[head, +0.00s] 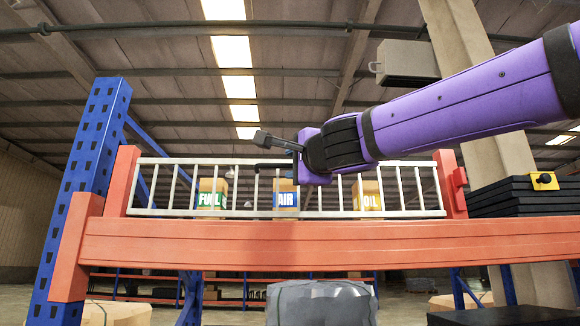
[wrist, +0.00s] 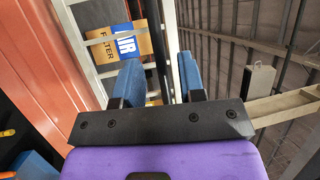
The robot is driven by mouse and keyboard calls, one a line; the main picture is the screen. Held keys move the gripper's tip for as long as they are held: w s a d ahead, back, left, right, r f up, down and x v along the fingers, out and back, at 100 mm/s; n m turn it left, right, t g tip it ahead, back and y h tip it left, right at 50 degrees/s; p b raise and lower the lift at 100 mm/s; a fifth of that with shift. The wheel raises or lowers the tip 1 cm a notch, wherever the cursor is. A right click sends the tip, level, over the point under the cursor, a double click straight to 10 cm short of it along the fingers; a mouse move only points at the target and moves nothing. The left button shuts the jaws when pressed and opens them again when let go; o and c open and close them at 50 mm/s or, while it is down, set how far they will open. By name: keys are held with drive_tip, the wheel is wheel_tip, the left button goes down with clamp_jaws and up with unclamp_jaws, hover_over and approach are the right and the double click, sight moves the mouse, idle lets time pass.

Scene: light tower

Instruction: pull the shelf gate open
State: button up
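The shelf gate (head: 335,213) is a pale metal railing with upright bars, standing closed across the shelf front between two orange posts. My gripper (head: 268,153) is at the gate's top rail, left of its middle, reaching in from the right. Its two fingers are apart, one above the other in the head view. In the wrist view the blue finger pads of my gripper (wrist: 158,78) are spread. The gate's pale top rail (wrist: 171,45) runs through the gap between them. I cannot tell whether either pad touches the rail.
Behind the gate stand boxes marked FUEL (head: 212,185), AIR (head: 286,186) and OIL (head: 368,187). A thick orange beam (head: 270,245) runs below the gate. A blue upright (head: 85,170) stands at left. A black stack with a yellow button box (head: 544,180) is at right.

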sight(291, 165)
drive_tip(key=shift+x, duration=1.5)
clamp_jaws()
